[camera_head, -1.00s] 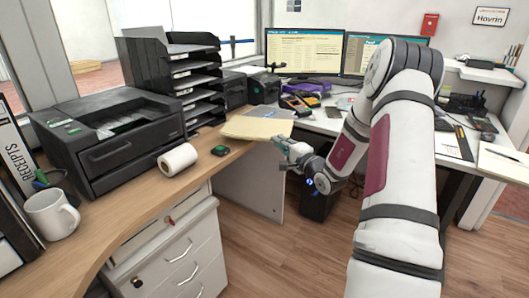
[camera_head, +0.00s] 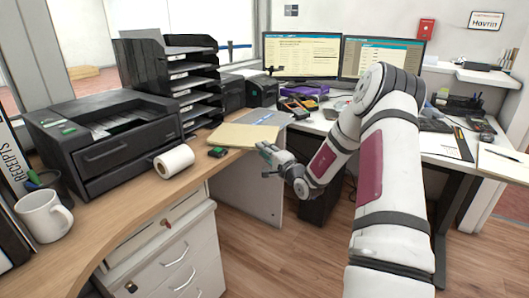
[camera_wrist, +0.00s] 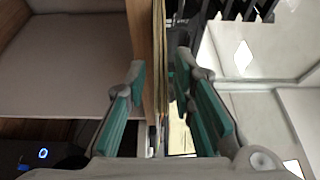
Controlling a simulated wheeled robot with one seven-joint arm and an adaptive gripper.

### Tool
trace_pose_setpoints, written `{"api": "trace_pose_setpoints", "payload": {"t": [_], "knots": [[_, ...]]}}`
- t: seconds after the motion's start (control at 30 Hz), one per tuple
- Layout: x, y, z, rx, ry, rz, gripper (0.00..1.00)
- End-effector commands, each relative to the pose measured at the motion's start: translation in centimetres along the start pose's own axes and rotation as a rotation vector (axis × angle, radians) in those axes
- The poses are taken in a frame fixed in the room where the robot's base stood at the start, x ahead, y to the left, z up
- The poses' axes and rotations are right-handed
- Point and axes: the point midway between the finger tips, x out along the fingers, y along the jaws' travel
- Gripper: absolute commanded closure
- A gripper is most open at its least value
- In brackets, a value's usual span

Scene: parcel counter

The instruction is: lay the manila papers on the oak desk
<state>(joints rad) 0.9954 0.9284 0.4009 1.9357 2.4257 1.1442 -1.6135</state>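The manila papers (camera_head: 243,136) lie as a flat stack at the far right end of the oak desk (camera_head: 128,217). Their right part reaches to the desk's edge. My gripper (camera_head: 266,158) is at the right front side of the stack. In the wrist view, the papers (camera_wrist: 158,40) show edge-on between the two fingers of my gripper (camera_wrist: 160,75), close against the wood edge of the desk (camera_wrist: 143,45). The fingers stand apart, with a gap on each side of the stack. The far side of the papers is hidden.
A small black-green item (camera_head: 217,152) and a paper roll (camera_head: 174,160) lie left of the papers. A printer (camera_head: 105,135) and a black letter-tray rack (camera_head: 187,85) stand behind. A white table (camera_head: 320,124) with monitors is beyond. A mug (camera_head: 43,219) stands front left.

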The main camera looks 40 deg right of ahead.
Motion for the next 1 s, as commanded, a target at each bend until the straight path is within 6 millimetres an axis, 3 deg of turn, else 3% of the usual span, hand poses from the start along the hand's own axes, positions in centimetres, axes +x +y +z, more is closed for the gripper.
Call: {"api": "trace_pose_setpoints", "payload": {"t": [0.3,0.43,0.8,1.0], "knots": [[-0.1,-0.1,0.0,-0.001,0.001,-0.001,0.69],[-1.0,-0.1,-0.1,-0.002,0.001,0.000,0.69],[-8.1,-0.1,-0.1,0.000,0.002,0.001,0.69],[-11.0,-0.1,-0.1,-0.001,0.001,0.000,0.69]]}}
